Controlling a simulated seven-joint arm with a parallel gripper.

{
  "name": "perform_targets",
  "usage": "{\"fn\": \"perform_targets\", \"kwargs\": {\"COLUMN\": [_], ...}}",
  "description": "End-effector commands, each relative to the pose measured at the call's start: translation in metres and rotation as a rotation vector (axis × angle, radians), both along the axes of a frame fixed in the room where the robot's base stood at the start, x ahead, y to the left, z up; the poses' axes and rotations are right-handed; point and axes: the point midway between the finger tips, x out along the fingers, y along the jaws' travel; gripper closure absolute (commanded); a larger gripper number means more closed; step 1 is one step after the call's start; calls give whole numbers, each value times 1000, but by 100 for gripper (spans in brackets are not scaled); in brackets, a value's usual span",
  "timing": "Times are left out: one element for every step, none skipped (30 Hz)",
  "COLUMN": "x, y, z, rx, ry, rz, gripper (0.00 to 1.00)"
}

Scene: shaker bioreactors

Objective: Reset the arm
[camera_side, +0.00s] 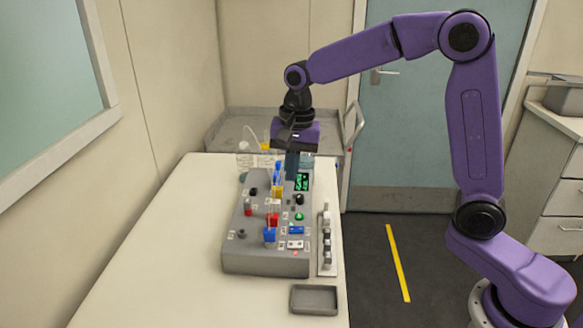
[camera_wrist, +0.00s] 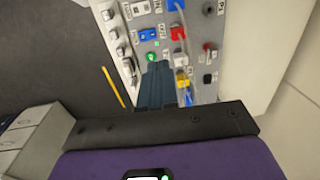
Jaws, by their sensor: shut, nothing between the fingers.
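My purple arm reaches in from the right, and my gripper (camera_side: 291,176) points down over the far part of the grey bioreactor console (camera_side: 265,262). Its dark fingers are together and hold nothing; they also show in the wrist view (camera_wrist: 154,72). The fingers are beside the green-lit display (camera_side: 303,182) and partly in front of the console's far end. I cannot tell how much gap lies between the fingertips and the console. A green button (camera_side: 299,216) shows on the console, and in the wrist view (camera_wrist: 151,57) it is just beyond the fingertips.
Blue, red and yellow fittings with clear tubing stand on the console. A strip with several pale knobs (camera_side: 326,240) lies along its right side. An empty grey tray (camera_side: 314,299) is at the front. A cart with glassware (camera_side: 230,122) stands behind. The table's left side is clear.

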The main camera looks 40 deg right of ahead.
Motion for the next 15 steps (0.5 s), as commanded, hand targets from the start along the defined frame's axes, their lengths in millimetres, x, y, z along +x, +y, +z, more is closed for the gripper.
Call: {"fn": "perform_targets", "kwargs": {"x": [0, 0, 0, 0, 0, 0, 0, 0, 0, 0, -1, -2, -4, -7, -13], "y": [0, 0, 0, 0, 0, 0, 0, 0, 0, 0, 0, 1, 2, 2, 4], "z": [1, 2, 2, 2, 2, 2, 2, 2, 2, 2, 2, 2, 2, 2, 3], "rx": [0, 0, -1, -1, -1, 0, 0, 0, 0, 0, 0, -1, -1, -2, -5], "ry": [0, 0, 1, 1, 1, 0, 0, 0, 0, 0, 0, -1, -1, -2, -3], "rz": [0, 0, 0, 0, 0, 0, 0, 0, 0, 1, 4, 14, 27, 46, 79], "gripper": [100, 100, 100, 100, 100, 100, 100, 100, 100, 100, 100, 100, 100, 100, 100]}}
